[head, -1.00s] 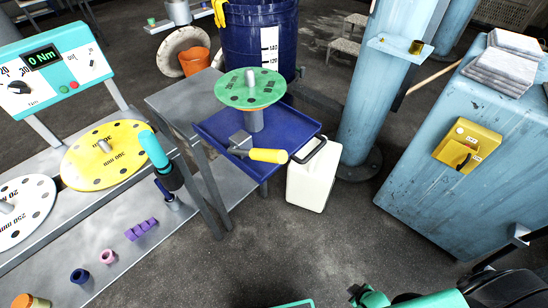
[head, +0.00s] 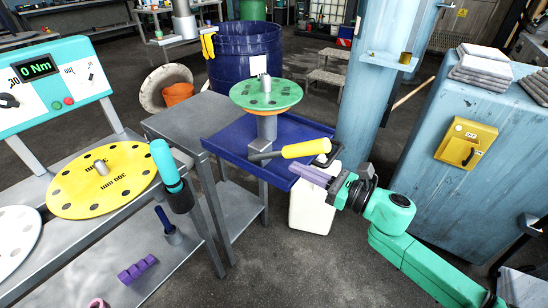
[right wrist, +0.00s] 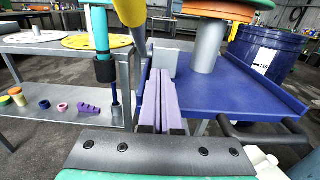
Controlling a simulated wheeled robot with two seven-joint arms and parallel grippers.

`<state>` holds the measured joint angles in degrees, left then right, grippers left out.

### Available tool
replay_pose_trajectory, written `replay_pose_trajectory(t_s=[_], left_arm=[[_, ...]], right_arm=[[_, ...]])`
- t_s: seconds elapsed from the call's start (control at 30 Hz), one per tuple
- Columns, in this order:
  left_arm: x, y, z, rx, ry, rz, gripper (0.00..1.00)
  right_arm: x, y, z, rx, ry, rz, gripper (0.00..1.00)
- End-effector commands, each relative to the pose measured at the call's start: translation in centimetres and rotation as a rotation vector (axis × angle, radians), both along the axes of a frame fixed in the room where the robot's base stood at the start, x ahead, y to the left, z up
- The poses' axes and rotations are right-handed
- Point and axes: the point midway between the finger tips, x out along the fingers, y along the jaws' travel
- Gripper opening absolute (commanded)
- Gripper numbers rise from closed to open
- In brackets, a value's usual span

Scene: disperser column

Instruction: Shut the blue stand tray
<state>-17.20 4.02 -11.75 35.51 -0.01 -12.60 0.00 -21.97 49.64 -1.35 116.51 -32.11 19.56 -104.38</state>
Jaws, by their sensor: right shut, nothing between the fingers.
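The blue stand tray (head: 222,140) is pulled out from the grey stand (head: 188,122); it also shows in the right wrist view (right wrist: 235,105). A green disc (head: 262,95) sits on a grey post on the tray. My left gripper is out of view.
A white canister (head: 308,212) stands on the floor below my right gripper. A blue column (head: 368,100) and a blue cabinet (head: 440,190) stand to the right. The bench with a yellow disc (head: 85,190) is on the left. A blue barrel (head: 232,60) stands behind.

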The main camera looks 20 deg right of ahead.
Motion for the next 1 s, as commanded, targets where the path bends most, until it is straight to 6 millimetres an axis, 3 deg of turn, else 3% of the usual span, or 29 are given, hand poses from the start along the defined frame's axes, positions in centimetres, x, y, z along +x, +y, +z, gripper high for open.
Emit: replay_pose_trajectory(t_s=[0.4, 1.0], left_arm=[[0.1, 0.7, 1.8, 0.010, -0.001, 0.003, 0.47], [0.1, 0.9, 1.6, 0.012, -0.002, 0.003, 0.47]], right_arm=[[5.5, 4.4, 0.2, 0.001, 0.000, -0.002, 0.00], [6.2, 5.0, -0.1, 0.002, 0.001, -0.002, 0.00]])
